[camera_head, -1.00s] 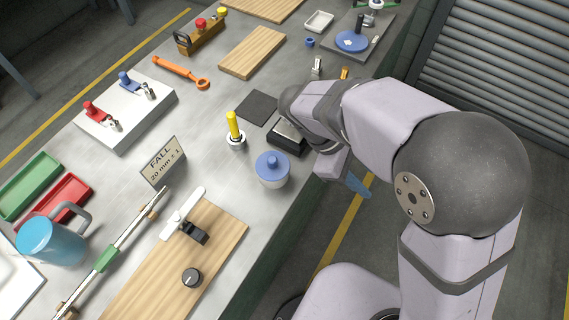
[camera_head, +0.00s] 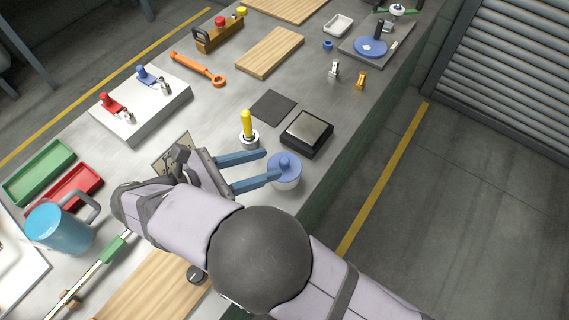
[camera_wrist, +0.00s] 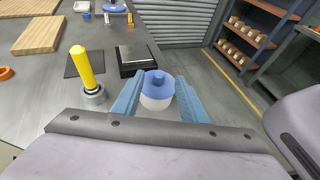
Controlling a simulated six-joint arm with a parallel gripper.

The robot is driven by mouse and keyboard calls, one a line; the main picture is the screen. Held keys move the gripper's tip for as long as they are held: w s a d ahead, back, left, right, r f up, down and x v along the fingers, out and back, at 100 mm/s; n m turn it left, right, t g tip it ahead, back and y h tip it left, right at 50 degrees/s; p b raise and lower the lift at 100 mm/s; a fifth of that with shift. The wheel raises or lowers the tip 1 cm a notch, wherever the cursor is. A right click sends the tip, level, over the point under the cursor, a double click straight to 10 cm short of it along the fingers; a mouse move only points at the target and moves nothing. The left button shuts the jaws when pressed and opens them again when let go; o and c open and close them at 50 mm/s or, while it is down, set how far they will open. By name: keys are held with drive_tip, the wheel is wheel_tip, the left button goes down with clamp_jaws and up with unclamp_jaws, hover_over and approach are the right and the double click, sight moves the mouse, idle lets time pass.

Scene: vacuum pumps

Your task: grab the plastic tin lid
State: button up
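The plastic tin lid (camera_head: 284,164) is a round blue lid with a small blue knob on top. It sits on a white tin (camera_head: 287,184) near the table's right edge. In the wrist view the lid (camera_wrist: 158,83) shows between and just beyond my two blue fingers, with the white tin (camera_wrist: 157,103) below it. My gripper (camera_head: 269,167) is open, its fingers pointing right toward the lid. In the head view the lower fingertip overlaps the lid's left side; I cannot tell whether it touches. The gap between the fingers looks empty apart from the lid at its far end.
A yellow-handled tool (camera_head: 247,126) stands in a metal base close beside the upper finger. A black scale-like block (camera_head: 306,134) lies beyond the tin, and a dark mat (camera_head: 273,106) lies farther back. A blue mug (camera_head: 58,228) stands at left. The table edge drops off right of the tin.

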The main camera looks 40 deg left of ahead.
sight(284, 160)
drive_tip(key=shift+p+x, duration=1.35)
drive_tip(key=shift+x, duration=2)
drive_tip(key=shift+s+f, duration=0.1)
drive_tip(key=shift+f, duration=0.1)
clamp_jaws()
